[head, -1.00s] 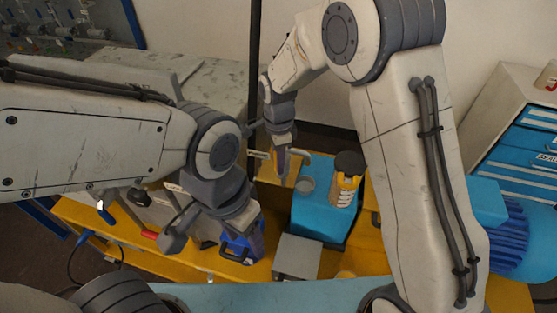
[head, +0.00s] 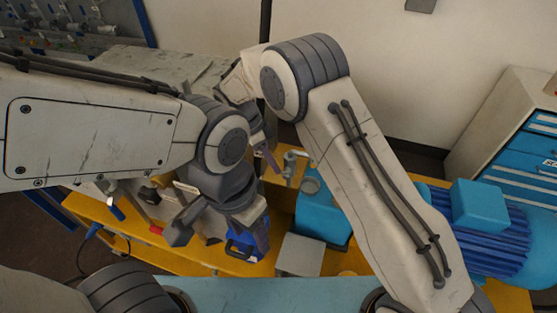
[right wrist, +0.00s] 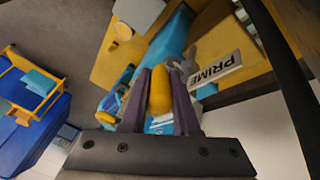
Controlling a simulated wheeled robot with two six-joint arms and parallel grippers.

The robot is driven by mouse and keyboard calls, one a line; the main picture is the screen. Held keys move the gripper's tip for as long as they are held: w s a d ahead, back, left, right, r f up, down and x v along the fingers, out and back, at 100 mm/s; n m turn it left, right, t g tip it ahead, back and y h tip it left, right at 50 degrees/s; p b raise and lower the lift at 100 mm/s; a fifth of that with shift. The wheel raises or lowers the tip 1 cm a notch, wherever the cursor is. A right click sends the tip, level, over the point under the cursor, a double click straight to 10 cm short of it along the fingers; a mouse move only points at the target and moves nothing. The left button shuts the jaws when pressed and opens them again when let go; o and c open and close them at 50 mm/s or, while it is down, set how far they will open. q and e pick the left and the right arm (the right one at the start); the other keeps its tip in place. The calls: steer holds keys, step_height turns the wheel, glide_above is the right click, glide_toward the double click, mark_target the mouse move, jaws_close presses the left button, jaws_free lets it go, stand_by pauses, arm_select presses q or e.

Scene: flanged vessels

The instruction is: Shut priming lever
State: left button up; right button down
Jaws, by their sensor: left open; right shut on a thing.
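The priming lever shows in the right wrist view as a yellow grip (right wrist: 160,92) beside a white plate marked PRIME (right wrist: 216,68). My right gripper (right wrist: 161,98) is shut on the yellow grip, one finger on each side of it. In the head view my right gripper (head: 270,156) is at the far side of the bench, and the lever cannot be made out there. My left gripper (head: 260,236) is open, low over the bench beside a blue part (head: 240,244). I cannot tell whether it touches that part.
A blue tank (head: 318,218) stands on the yellow bench, with a grey pipe elbow (head: 291,160) behind it. A grey box (head: 300,256) is in front. A blue finned motor (head: 490,238) and a drawer cabinet (head: 528,150) are to the right.

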arm_select(q)
steer(key=shift+f+b, duration=0.3)
steer(key=shift+f, duration=0.05)
arm_select(e)
steer(key=shift+w+a+f+g+h, duration=0.15)
steer(key=shift+a+h, duration=0.15)
steer(key=shift+h, duration=0.15)
steer(key=shift+w+a+f+g+h, duration=0.15)
steer(key=shift+a+h, duration=0.15)
steer(key=shift+h, duration=0.15)
steer(key=c, duration=0.7)
jaws_free()
steer(key=shift+o, duration=0.2)
